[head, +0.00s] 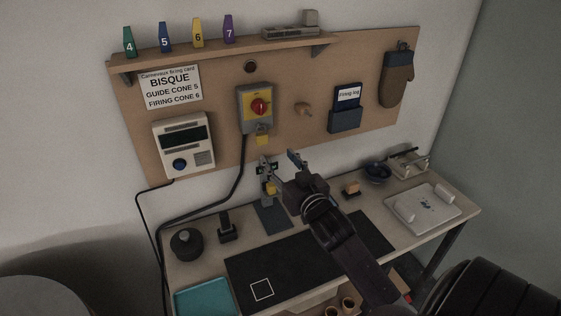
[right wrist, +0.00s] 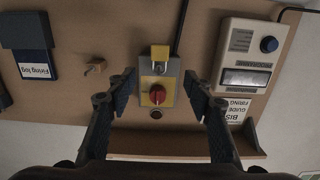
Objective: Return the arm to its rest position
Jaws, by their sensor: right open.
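My right gripper (head: 280,160) is open and empty, above the bench and in front of the pegboard in the head view. In the right wrist view its two fingers (right wrist: 160,83) stand wide apart, with the grey switch box and its red knob (right wrist: 157,95) showing between them. The gripper looks apart from the box. A yellow padlock (head: 263,139) hangs at the lower edge of the switch box (head: 248,96); it also shows in the right wrist view (right wrist: 160,52), which is upside down. My right arm (head: 345,240) reaches over the bench from the lower right. My left gripper is not seen.
The board (head: 220,150) carries a controller (head: 184,157), a firing log holder (head: 345,120) and a mitt (head: 396,80). A shelf (head: 180,55) with numbered cones juts out above. A small stand (head: 272,216) with a yellow item is partly behind the gripper. The dark mat (head: 255,270) has free room.

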